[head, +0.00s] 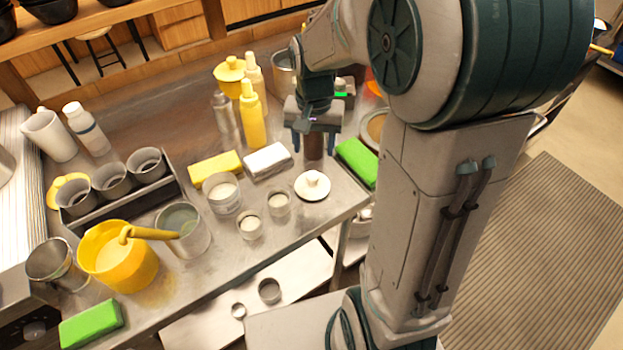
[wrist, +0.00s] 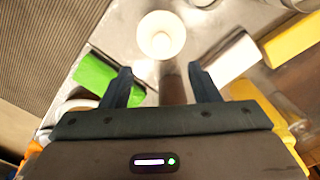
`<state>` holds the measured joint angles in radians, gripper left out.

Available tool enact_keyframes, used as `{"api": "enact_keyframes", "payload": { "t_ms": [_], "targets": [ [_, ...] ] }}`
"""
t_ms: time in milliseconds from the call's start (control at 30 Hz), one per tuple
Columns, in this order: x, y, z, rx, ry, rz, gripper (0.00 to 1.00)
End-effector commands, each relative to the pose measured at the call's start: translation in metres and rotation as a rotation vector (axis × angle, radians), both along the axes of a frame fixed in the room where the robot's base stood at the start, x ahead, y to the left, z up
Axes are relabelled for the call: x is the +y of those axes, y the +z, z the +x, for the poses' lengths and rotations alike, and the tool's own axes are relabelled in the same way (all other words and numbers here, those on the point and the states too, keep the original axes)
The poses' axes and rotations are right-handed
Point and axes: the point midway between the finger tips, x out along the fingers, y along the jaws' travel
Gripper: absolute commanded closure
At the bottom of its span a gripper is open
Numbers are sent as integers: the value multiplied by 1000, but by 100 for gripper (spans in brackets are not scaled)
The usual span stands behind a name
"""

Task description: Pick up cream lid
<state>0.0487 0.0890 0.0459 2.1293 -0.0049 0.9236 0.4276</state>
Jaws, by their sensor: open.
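The cream lid (head: 312,185) is a round, pale disc with a small knob on top. It lies flat near the front edge of the steel counter (head: 330,206). In the wrist view the lid (wrist: 160,36) lies beyond the fingertips, roughly centred between them. My gripper (head: 314,153) is open with its fingers pointing down, behind the lid and apart from it. In the wrist view my gripper (wrist: 164,76) has nothing clasped. A dark brown object (wrist: 172,90) shows between the fingers; I cannot tell its height relative to them.
A green block (head: 357,163) lies right of the lid and a white block (head: 267,161) to its left. Small metal cups (head: 279,204) stand left of the lid. Yellow bottles (head: 252,122) stand behind. Bare counter surrounds the lid's front.

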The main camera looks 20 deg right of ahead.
Motion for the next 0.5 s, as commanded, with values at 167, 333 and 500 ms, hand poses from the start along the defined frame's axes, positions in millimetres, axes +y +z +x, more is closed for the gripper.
{"api": "enact_keyframes", "payload": {
  "t_ms": [167, 333, 500],
  "targets": [
    [0, -37, -1, 5, 0, 0, 45],
    [0, -56, -1, 2, 0, 0, 45],
    [0, -66, -1, 3, 0, 0, 45]
  ]
}}
